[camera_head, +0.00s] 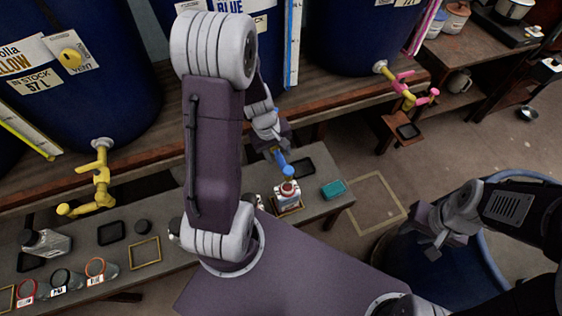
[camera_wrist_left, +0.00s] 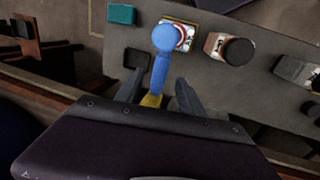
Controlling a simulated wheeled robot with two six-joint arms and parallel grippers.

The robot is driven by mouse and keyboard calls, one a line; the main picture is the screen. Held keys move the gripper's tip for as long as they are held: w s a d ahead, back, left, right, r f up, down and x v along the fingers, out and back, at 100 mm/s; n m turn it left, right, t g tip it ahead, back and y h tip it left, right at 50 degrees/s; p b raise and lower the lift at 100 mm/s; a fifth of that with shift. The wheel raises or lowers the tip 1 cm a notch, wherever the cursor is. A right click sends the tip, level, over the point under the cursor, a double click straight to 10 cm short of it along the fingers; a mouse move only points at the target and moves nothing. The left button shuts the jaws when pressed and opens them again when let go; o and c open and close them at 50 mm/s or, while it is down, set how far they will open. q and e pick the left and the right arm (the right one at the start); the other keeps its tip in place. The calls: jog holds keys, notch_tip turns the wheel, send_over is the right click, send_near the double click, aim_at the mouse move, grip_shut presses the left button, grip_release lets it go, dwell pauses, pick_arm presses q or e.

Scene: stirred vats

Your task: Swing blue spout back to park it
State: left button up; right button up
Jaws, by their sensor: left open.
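The blue spout (camera_head: 279,157) is below the vat labelled BLUE, partly hidden by my left arm. Its round blue end is above or close to a small red-ringed jar (camera_head: 287,194); I cannot tell if they touch. In the left wrist view the blue spout (camera_wrist_left: 161,68) points away from me, with a yellow part at its near end. My left gripper (camera_wrist_left: 158,82) is open, with one finger on each side of the spout. It also shows in the head view (camera_head: 276,148). My right gripper (camera_head: 433,250) hangs at the right, away from the spout; its jaw opening is unclear.
A yellow spout (camera_head: 100,185) is at the left and a pink spout (camera_head: 408,88) at the right. The grey bench (camera_head: 330,207) carries a teal block (camera_head: 334,189), dark pads and several bottles. A blue barrel (camera_head: 497,262) stands under my right arm.

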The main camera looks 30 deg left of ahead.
aim_at(281, 160)
pick_arm(q)
jog(key=f, duration=0.1)
jog(key=f+b, duration=0.1)
jog(key=f, duration=0.2)
jog(key=shift+w+d, duration=0.2)
jog(key=shift+w, duration=0.1)
grip_shut()
dwell(1.1)
